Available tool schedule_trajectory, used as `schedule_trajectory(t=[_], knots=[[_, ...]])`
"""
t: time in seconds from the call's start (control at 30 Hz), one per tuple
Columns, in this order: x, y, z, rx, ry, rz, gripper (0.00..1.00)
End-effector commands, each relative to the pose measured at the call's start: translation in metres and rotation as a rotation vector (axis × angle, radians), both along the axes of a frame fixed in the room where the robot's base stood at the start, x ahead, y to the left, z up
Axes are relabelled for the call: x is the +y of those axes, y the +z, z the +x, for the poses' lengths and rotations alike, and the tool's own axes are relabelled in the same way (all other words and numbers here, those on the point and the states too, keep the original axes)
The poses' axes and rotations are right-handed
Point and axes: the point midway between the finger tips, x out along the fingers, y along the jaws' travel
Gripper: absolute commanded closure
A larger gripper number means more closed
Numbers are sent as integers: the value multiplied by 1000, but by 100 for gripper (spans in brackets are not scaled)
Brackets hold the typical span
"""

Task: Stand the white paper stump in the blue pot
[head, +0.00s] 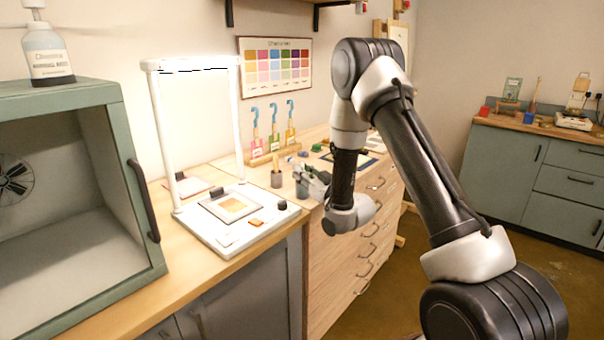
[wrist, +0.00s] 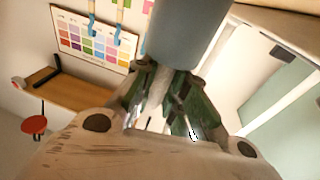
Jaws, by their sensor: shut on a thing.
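My gripper (head: 318,180) is over the wooden bench, beside a grey-blue pot (head: 302,190). In the wrist view my gripper's fingers (wrist: 170,105) are closed around a slim pale stick, which looks like the white paper stump (wrist: 155,92). A large grey-blue cylinder, apparently the blue pot (wrist: 188,35), fills the top middle of the wrist view just beyond the fingertips. The stump's far end meets the cylinder's edge in the picture; I cannot tell whether it is inside, touching or apart. The stump cannot be made out in the head view.
A dark grey pot (head: 277,179) stands left of my gripper. A rack with several blue-hooked tools (head: 272,155) stands behind it. A white lamp stand (head: 240,225) is to the left, beside a green cabinet (head: 130,120). Small coloured lumps (head: 318,148) lie farther back.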

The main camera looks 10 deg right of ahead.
Motion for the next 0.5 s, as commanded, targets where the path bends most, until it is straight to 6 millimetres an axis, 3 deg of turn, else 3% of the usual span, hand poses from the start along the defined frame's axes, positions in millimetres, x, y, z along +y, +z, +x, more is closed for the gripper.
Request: schedule_trajectory(t=[0.13, 0.17, 0.27, 0.5], knots=[[0, -3, 0, 1, 0, 0, 95], [0, -3, 0, 0, 0, 0, 80], [0, -3, 0, 0, 0, 0, 64], [0, -3, 0, 0, 0, 0, 64]])
